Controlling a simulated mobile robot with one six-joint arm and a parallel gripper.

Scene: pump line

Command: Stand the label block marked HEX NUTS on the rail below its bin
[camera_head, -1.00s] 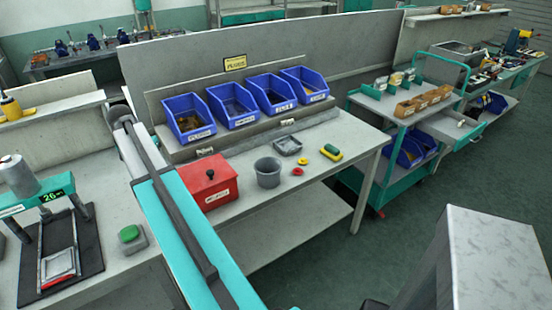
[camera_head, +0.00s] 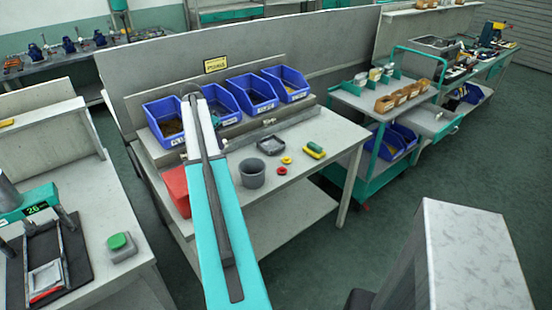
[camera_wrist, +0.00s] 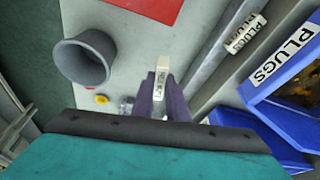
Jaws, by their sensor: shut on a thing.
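In the wrist view my gripper (camera_wrist: 162,97) is shut on a small white label block (camera_wrist: 162,64), held upright between purple fingers. Its dark lettering is too small to read surely. In the head view the gripper is hidden behind my arm. Several blue bins (camera_head: 250,98) stand in a row on the bench, their labels unreadable there. The grey rail (camera_wrist: 208,68) runs in front of them. Another white block (camera_head: 269,122) stands further right on the rail. The held block is apart from the rail.
A grey cup (camera_head: 252,173) stands on the bench in front of the rail. A red box (camera_head: 177,190) is partly hidden by my arm. A trolley (camera_head: 385,110) stands beyond.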

